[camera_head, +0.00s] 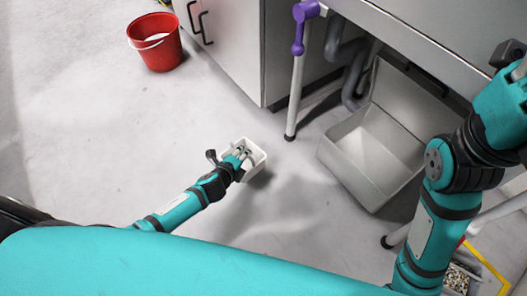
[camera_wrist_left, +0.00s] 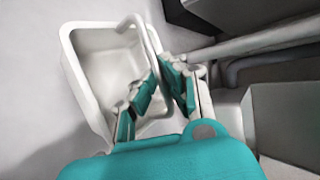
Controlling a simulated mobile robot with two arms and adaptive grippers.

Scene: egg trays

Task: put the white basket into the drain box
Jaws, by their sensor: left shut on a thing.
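The white basket (camera_head: 259,158) is a small open tub in the middle of the head view, over the grey floor. My left gripper (camera_head: 241,152) is shut on it. In the left wrist view the fingers (camera_wrist_left: 166,76) close around the basket's thin arched handle, and the empty inside of the basket (camera_wrist_left: 98,62) shows. I cannot tell whether the basket touches the floor. The drain box (camera_head: 345,176) is a larger pale open box under the sink counter, right of the basket and apart from it. My right arm is raised at the right edge; its fingers are not clearly visible.
A metal table leg (camera_head: 295,95) with a purple bracket stands between the cabinet (camera_head: 235,60) and the drain box. Grey pipes (camera_head: 352,75) hang behind the box. A red bucket (camera_head: 158,52) stands at upper left. The floor left of the basket is clear.

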